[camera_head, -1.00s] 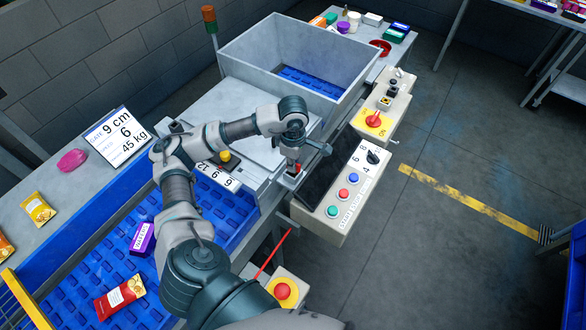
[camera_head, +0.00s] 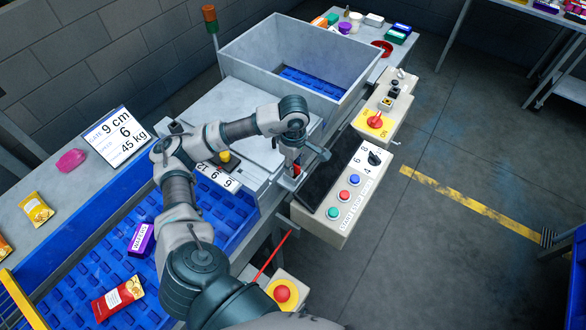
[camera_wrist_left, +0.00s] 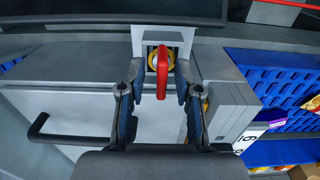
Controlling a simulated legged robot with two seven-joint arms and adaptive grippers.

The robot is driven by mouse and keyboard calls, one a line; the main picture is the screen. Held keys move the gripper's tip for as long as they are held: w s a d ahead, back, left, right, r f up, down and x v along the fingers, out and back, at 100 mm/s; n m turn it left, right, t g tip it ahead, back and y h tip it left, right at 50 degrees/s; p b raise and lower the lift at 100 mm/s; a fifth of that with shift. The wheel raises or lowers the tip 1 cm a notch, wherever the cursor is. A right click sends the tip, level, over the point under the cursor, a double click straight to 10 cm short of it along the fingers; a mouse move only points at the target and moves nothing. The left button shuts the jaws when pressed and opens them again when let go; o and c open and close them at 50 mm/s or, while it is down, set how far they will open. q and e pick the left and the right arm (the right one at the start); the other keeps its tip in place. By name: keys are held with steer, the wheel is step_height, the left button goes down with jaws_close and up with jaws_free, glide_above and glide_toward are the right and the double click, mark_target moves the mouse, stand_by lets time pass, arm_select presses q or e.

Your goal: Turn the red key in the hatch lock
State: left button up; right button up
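The red key (camera_wrist_left: 162,72) sits in a round yellow lock (camera_wrist_left: 154,58) on a pale plate in the left wrist view. Its handle lies upright in that picture. My left gripper (camera_wrist_left: 159,82) is open, with one finger on each side of the key and a visible gap to it on both sides. In the head view my left gripper (camera_head: 292,165) points down at the front edge of the grey machine, and a small red part of the key (camera_head: 297,170) shows beside it. The right gripper is not in view.
A control box with coloured buttons (camera_head: 343,195) stands right of the gripper. A red-yellow rotary switch (camera_head: 375,121) is behind it, and an emergency stop (camera_head: 282,293) is below. A blue conveyor (camera_head: 90,268) carries packets. A black handle (camera_wrist_left: 38,128) shows in the wrist view.

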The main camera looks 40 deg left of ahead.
arm_select(q)
steer(key=shift+r+p, duration=2.2)
steer(key=shift+r, duration=1.25)
